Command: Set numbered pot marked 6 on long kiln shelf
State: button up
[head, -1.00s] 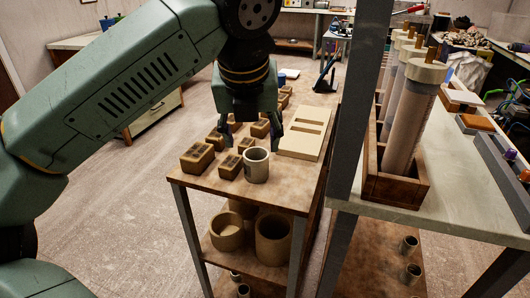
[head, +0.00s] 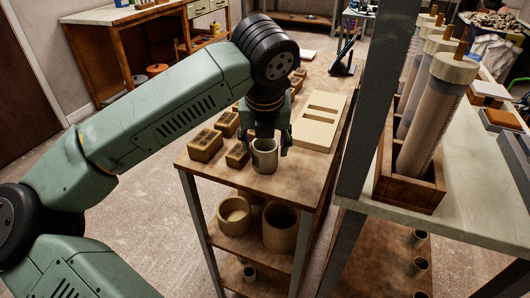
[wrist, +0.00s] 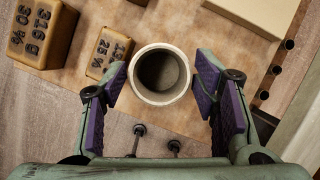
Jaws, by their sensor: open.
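A grey cylindrical pot (head: 264,158) stands upright near the front edge of the wooden table; no number can be read on it. My gripper (head: 267,146) points down over the pot with a finger on either side. In the wrist view the pot (wrist: 160,98) is seen from above, its round mouth between the open purple-padded fingers (wrist: 159,84). A gap shows on the right; the left finger is very close to the rim, and contact cannot be told. A cream slab with rectangular recesses (head: 312,133) lies behind the pot; whether it is the long kiln shelf is unclear.
Stamped tan blocks (head: 205,145) sit left of the pot, one (wrist: 109,53) close to the left finger. A grey post (head: 370,100) and a wooden rack of tall tubes (head: 408,192) stand to the right. Larger pots (head: 280,229) are on the lower shelf.

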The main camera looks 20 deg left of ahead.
jog(key=shift+w+f, duration=0.25)
jog(key=shift+f, duration=0.35)
jog(key=shift+c, duration=0.5)
jog(key=shift+a, duration=0.1)
jog(key=c, duration=1)
jog(key=shift+r, duration=0.1)
